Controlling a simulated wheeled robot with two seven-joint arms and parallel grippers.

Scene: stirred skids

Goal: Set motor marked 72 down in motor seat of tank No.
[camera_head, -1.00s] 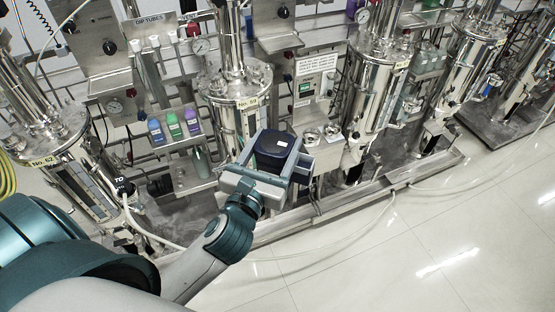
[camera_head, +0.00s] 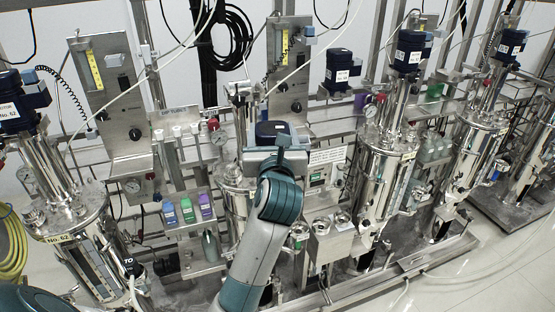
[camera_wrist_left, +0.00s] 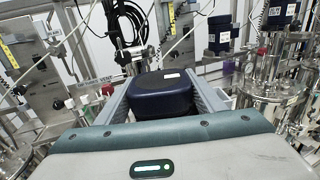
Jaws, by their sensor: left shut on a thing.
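My left gripper (camera_head: 274,144) is shut on a dark blue motor (camera_head: 270,129) with a small white label, and holds it up in front of the middle tank (camera_head: 234,178). In the left wrist view, the motor (camera_wrist_left: 160,95) sits between the two grey fingers (camera_wrist_left: 162,98). The label is too small to read. The middle tank is partly hidden behind my arm. The bare top of its shaft column (camera_head: 238,92) shows just left of the motor, with no motor on it. My right gripper is not in view.
Motors sit on the left tank No. 62 (camera_head: 75,225) and on the right-hand tanks (camera_head: 388,165). Another blue motor (camera_head: 338,70) is at the back wall. Bottles (camera_head: 187,211), a control box (camera_head: 328,185) and hanging hoses crowd the middle tank. The floor at lower right is clear.

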